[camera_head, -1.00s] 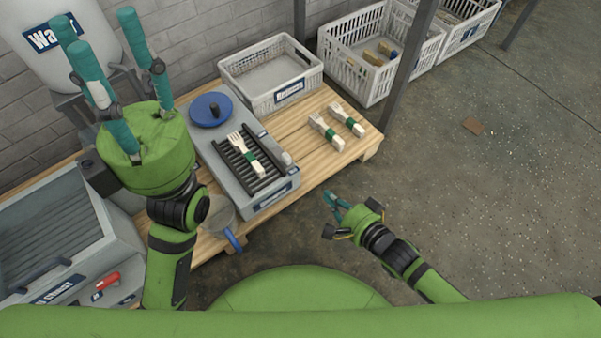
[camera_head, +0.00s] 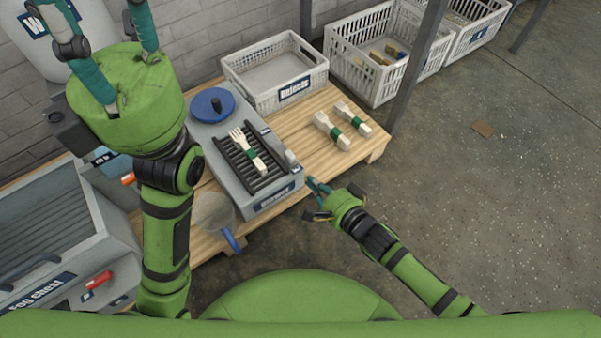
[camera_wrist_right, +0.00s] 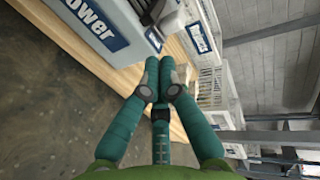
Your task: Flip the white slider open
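A grey slatted unit (camera_head: 215,163) stands on the wooden table, with a white fork with a green band (camera_head: 248,151) lying on its dark rack. A small pale block (camera_head: 290,157) at the unit's right end looks like the white slider; whether it is open is too small to tell. My right gripper (camera_head: 317,185) is just off the unit's front right corner, apart from the block. In the right wrist view its teal fingers (camera_wrist_right: 160,68) converge at the tips, empty, beside the unit's blue label. My left gripper (camera_head: 105,35) is raised at the upper left, fingers spread, partly cut off.
More banded white utensils (camera_head: 332,131) lie on the wooden table (camera_head: 315,160). A white crate (camera_head: 276,75) stands behind them. A dark post (camera_head: 408,80) rises beyond the table. A strainer with a blue handle (camera_head: 231,240) sits at the front edge.

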